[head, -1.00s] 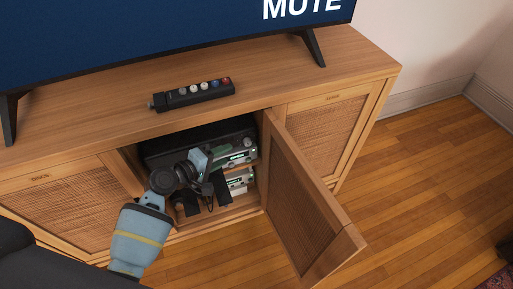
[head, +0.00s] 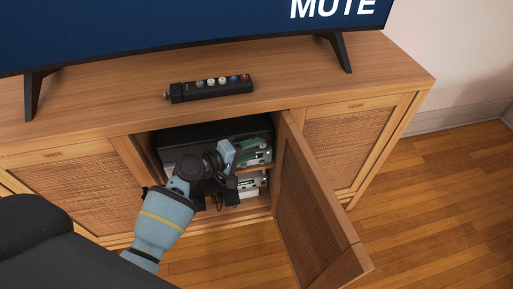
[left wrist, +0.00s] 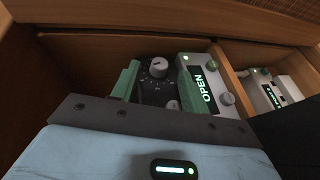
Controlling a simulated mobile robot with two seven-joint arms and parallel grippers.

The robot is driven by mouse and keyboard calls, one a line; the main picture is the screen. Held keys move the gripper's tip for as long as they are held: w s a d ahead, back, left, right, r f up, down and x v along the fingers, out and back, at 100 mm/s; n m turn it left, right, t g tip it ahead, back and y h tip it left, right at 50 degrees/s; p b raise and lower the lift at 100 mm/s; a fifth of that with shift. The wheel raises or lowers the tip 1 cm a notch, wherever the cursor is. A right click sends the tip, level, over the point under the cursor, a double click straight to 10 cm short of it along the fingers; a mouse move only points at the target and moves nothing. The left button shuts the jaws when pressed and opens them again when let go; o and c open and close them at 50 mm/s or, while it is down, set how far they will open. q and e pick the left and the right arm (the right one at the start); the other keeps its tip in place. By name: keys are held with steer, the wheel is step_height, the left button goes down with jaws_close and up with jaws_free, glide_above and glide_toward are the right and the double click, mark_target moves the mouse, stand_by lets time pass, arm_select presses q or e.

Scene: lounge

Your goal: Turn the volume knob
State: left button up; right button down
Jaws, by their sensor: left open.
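My left gripper (head: 250,153) reaches into the open cabinet compartment. In the left wrist view my left gripper (left wrist: 157,78) has its two green fingers apart, with nothing held between them. A round grey knob with a pointer mark (left wrist: 158,67) sits on a dark device face (left wrist: 152,92), seen between the fingers. I cannot tell whether a finger touches it. A second knob (left wrist: 173,105) on that face is partly hidden by the gripper. The black device (head: 205,134) shows in the head view, its front mostly hidden by my arm. My right gripper is not in view.
The cabinet door (head: 311,205) stands open on the right. A remote-like box with buttons (head: 211,90) lies on top, before the TV (head: 190,35).

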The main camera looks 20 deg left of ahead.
arm_select(q)
steer(key=shift+x, duration=1.15)
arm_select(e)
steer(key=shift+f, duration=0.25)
